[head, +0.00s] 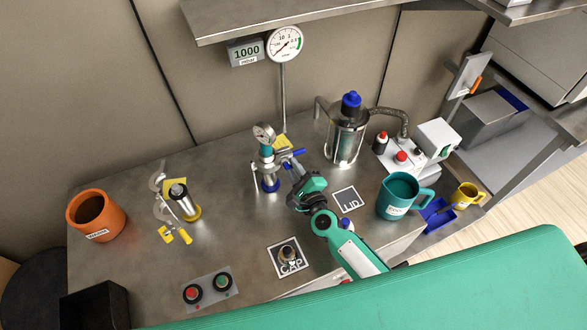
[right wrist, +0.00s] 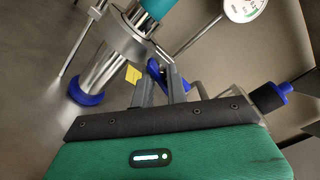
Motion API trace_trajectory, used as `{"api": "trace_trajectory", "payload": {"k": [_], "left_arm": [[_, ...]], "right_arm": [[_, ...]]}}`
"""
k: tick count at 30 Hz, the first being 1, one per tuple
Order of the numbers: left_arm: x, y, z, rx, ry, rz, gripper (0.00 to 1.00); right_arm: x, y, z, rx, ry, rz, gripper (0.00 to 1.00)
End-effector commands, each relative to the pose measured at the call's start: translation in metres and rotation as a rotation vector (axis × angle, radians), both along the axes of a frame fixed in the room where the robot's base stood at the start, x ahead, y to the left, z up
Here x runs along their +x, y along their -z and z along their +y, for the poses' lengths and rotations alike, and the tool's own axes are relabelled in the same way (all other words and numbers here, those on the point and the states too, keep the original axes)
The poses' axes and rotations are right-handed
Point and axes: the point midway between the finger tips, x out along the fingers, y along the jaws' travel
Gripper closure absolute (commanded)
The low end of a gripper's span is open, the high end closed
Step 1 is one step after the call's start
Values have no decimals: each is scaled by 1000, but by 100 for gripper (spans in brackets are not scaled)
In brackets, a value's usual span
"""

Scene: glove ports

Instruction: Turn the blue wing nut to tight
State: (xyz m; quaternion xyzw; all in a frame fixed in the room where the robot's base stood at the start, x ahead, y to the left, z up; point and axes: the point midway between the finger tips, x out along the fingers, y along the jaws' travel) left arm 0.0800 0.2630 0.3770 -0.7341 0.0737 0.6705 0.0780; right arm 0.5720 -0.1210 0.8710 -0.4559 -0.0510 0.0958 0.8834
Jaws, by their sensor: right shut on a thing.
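The blue wing nut (head: 298,152) is on the clamp of the upright metal fitting with a teal band and blue foot (head: 269,184). In the right wrist view the blue wing nut (right wrist: 155,70) shows between my fingertips, partly hidden by them. My right gripper (head: 290,163) reaches in from the lower right and is shut on the wing nut; in the right wrist view its fingers (right wrist: 159,88) stand on either side of it. How tight the nut is cannot be told. My left gripper is not in view.
A small gauge (head: 263,134) tops the fitting. A glass vessel with blue cap (head: 346,135) stands to its right. An open clamp with yellow wing nut (head: 168,235) and a yellow-footed cylinder (head: 183,200) are left. An orange pot (head: 95,214), teal mug (head: 399,198) and button box (head: 209,287) stand around.

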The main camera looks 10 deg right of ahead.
Motion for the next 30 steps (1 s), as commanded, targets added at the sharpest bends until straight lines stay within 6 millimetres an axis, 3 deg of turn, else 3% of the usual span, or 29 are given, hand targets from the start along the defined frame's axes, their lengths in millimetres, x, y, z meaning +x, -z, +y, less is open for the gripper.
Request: {"api": "trace_trajectory", "payload": {"k": [24, 30], "left_arm": [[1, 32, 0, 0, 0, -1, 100], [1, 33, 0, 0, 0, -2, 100]], "right_arm": [[0, 1, 1, 713, -1, 141, 100], [0, 1, 0, 788, -1, 155, 100]]}}
